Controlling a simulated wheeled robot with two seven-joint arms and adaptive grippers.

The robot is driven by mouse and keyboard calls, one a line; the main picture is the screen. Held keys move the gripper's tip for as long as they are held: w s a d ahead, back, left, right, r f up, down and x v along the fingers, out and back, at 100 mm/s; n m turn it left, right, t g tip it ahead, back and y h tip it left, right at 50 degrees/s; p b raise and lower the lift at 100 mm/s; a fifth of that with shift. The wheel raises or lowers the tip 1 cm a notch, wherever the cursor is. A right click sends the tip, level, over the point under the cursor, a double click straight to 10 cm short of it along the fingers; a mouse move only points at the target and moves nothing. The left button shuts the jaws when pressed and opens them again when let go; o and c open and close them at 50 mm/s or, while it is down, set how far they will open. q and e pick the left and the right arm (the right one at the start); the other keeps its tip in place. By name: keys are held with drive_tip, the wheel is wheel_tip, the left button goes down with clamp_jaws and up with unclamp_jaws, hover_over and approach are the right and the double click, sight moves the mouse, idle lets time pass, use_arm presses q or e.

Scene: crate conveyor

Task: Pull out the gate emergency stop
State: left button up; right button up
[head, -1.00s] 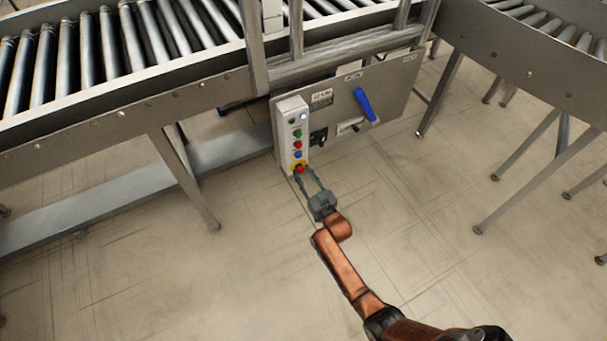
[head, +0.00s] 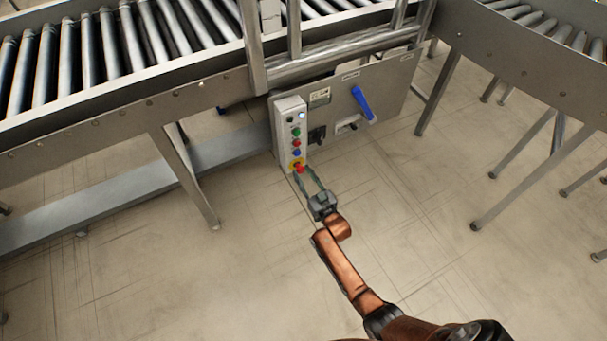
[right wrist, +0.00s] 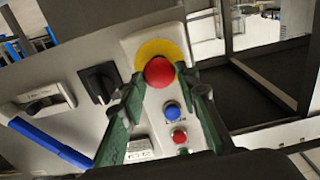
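The gate emergency stop is a red mushroom button (head: 300,169) on a yellow disc (head: 296,162), at the lower end of the pale control box. In the right wrist view the red button (right wrist: 159,72) stands out in front of its yellow ring (right wrist: 160,50). My right gripper (head: 305,173) is at the button, one finger on each side. The right wrist view shows its green fingers (right wrist: 165,88) apart, with small gaps between the tips and the button, so it seems open. My left gripper is not in view.
The control box (head: 290,122) also carries green, red and blue buttons. Beside it a grey panel (head: 385,90) has a black rotary switch (head: 317,135) and a blue lever (head: 362,103). Roller conveyors (head: 120,50) and their legs stand above and right. The floor in front is clear.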

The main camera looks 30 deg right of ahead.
drive_tip(key=o, duration=0.4)
drive_tip(key=shift+c, duration=0.2)
drive_tip(key=s, duration=1.2)
